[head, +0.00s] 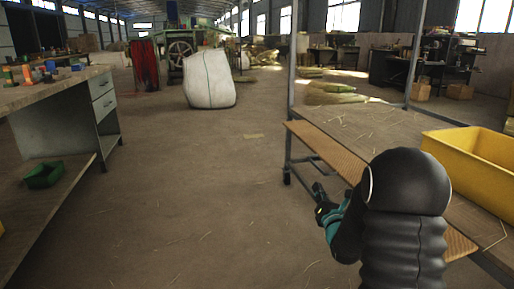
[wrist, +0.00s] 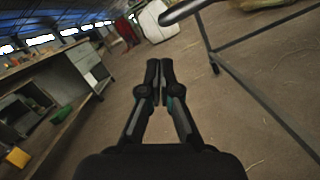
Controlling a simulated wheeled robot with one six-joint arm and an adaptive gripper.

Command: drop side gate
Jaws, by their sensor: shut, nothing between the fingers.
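A cart-like table with thin grey posts stands at the right in the head view. A long tan board (head: 325,148) runs along its near left side, the likeliest side gate; whether it is raised or lowered I cannot tell. My arm hides part of it. My gripper (head: 319,191) is shut and empty, low beside the board's left edge and apart from it as far as I can see. In the wrist view my gripper (wrist: 160,66) has its fingertips together over bare floor. A dark rounded bar (wrist: 185,11) lies beyond them at the top.
A yellow bin (head: 470,163) sits on the table at right, with loose straw. A workbench (head: 60,88) with drawers stands left, a green bin (head: 43,174) on its lower shelf. A white sack (head: 209,80) stands farther back. The floor between is clear.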

